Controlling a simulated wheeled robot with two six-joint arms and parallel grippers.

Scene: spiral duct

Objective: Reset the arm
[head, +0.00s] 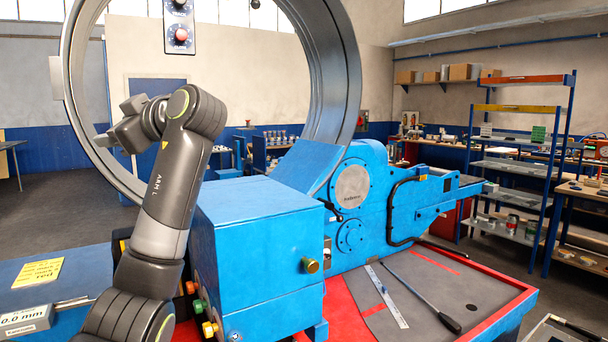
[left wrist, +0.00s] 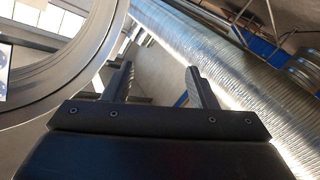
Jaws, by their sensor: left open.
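My left arm rises in front of the blue machine (head: 262,235) at the left of the head view. Its gripper (head: 114,124) is raised, pointing left, in front of the large grey metal ring (head: 340,75). In the left wrist view, the gripper (left wrist: 158,72) is open, with its two fingers apart and nothing between them. The ring (left wrist: 105,60) curves past at the left of that view. A shiny ribbed spiral duct (left wrist: 215,72) runs diagonally behind the fingers. My right gripper is not in view.
A red tray (head: 500,293) at the machine's foot holds a ruler (head: 388,297) and a black-handled rod (head: 420,290). A blue bench with a yellow note (head: 38,273) and a gauge (head: 25,320) is at lower left. Shelves (head: 510,165) stand at right.

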